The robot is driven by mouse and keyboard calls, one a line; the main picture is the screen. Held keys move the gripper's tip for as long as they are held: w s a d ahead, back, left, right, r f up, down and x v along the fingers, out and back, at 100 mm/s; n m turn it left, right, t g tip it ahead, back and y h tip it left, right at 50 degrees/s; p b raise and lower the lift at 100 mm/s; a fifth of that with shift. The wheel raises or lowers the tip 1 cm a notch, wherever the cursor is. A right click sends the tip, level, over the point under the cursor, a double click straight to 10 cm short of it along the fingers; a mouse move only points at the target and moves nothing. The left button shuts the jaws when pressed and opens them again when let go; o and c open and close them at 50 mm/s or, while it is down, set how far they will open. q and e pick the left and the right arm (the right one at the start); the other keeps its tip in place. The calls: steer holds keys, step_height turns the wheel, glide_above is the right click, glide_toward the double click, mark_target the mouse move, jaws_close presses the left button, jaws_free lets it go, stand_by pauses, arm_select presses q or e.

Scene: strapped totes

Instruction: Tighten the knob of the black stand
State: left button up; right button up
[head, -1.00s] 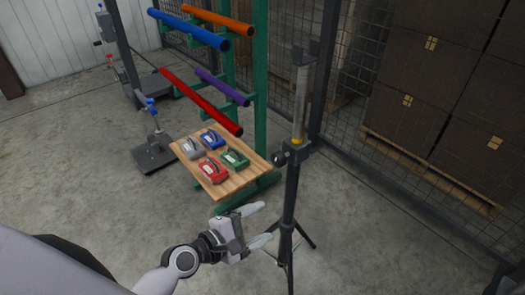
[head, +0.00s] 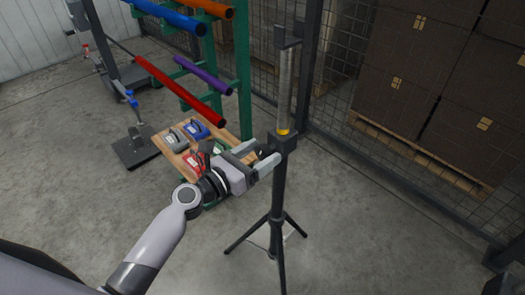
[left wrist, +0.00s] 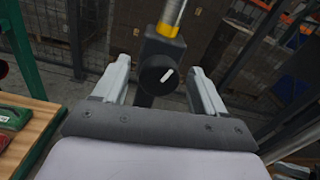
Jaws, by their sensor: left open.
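The black stand (head: 279,190) stands upright on tripod legs, with a silver inner tube and a yellow ring above its collar. Its round black knob (left wrist: 158,75) has a white mark and faces the left wrist camera. In the head view the knob is mostly hidden by a finger. My left gripper (head: 261,157) is open at collar height. In the left wrist view its fingers (left wrist: 160,85) are on either side of the knob, with gaps on both sides. My right gripper is not in view.
A wooden board (head: 160,138) with several strapped colored devices lies left of the stand. A green rack (head: 244,90) holds colored tubes behind it. A wire fence and stacked cartons (head: 405,75) stand at the right. The floor in front is clear.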

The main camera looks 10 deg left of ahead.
arm_select(q)
steer(key=shift+w+d, duration=0.35)
steer(key=shift+w, duration=0.2)
steer(key=c, duration=1)
